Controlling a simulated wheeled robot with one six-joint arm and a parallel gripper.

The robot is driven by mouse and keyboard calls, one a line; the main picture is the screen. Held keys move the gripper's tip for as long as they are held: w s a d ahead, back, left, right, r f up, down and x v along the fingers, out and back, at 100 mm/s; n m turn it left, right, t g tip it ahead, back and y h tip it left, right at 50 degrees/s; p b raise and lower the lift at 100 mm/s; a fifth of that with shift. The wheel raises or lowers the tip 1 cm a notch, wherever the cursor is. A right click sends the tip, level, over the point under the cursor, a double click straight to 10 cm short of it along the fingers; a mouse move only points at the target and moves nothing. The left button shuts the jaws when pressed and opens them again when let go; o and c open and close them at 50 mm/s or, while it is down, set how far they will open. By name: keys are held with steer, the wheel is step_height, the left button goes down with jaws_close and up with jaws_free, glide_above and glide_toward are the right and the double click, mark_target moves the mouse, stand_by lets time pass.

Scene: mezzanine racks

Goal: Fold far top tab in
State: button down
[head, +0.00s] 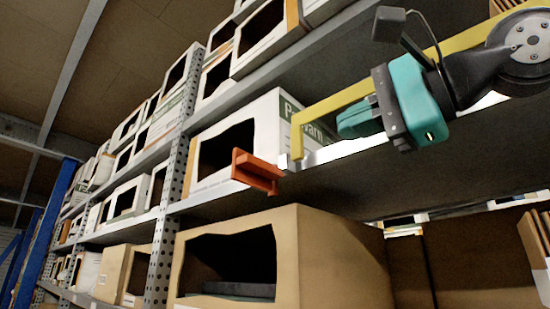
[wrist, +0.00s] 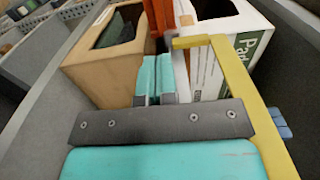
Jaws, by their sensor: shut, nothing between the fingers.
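My gripper (head: 343,122) is teal with a dark grey base and points left in the head view, in front of the upper right shelf. In the wrist view its teal fingers (wrist: 160,62) are side by side, shut and empty. Beyond them are a brown cardboard box (wrist: 112,45) and a white box (wrist: 228,45), apart from the fingers. In the head view the white box (head: 230,150) is left of the gripper and the brown box (head: 335,255) is below it. Both have cut-out fronts. I cannot make out which part is the far top tab.
An orange piece (head: 257,171) sits beside the white box, with a yellow bent bar (head: 335,102) close by. The bar runs along the gripper's right in the wrist view (wrist: 255,95). Perforated uprights (head: 172,190) and full shelves extend left.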

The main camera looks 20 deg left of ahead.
mark_target(262, 162)
steer(key=p+x, duration=0.6)
steer(key=x, duration=0.8)
